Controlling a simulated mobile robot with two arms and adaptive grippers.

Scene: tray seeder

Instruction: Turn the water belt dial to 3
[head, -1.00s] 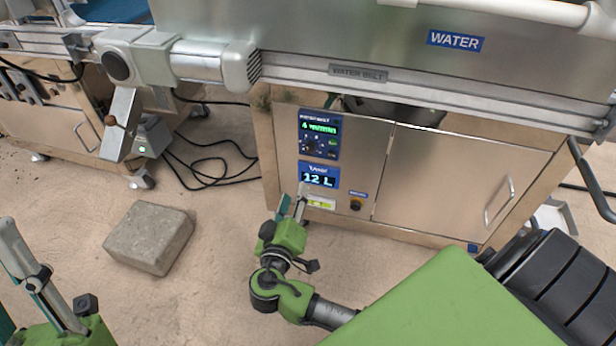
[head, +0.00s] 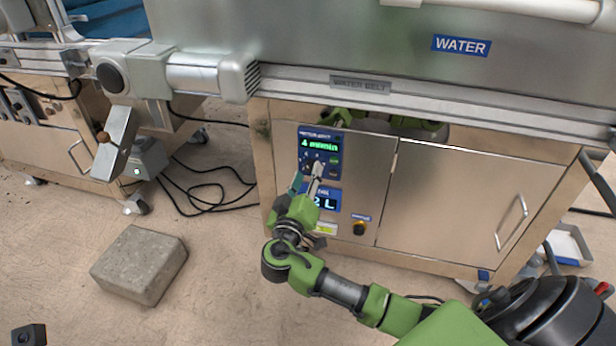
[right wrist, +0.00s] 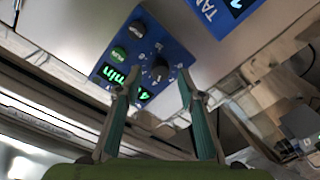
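The water belt panel (head: 305,142) is a blue plate on the steel cabinet; its lit green display reads 4 m/min. The black dial is mostly behind my right gripper (head: 309,182) in the head view. In the right wrist view the round dial (right wrist: 159,72) shows clearly, with marks around it and the display and a green button beside it. My right gripper (right wrist: 154,88) is open, its two fingers apart on either side of the dial in the picture. I cannot tell whether they touch it. My left gripper's fingers are not in view.
A metal rail (head: 430,105) runs above. A concrete block (head: 140,265) lies on the floor at left, with black cables (head: 205,200) behind it.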

